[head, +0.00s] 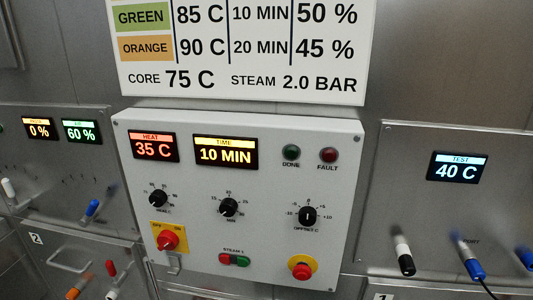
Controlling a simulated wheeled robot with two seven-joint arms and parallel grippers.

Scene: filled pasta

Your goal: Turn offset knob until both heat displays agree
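The offset knob (307,214) is a black dial with a white pointer line at the right of the white control panel (280,160). Its line points roughly straight up, near the middle of the scale between -10 and +10. The heat display (154,147) at the panel's upper left reads 35 C in orange. The test display (457,170) on the steel panel at the right reads 40 C. Neither of my grippers is in view.
The panel also carries a time display (226,152) at 10 MIN, two other black knobs, a red switch on yellow (169,238) and a red stop button (301,267). Probe handles (404,255) stick out at the right. A chart (240,45) hangs above.

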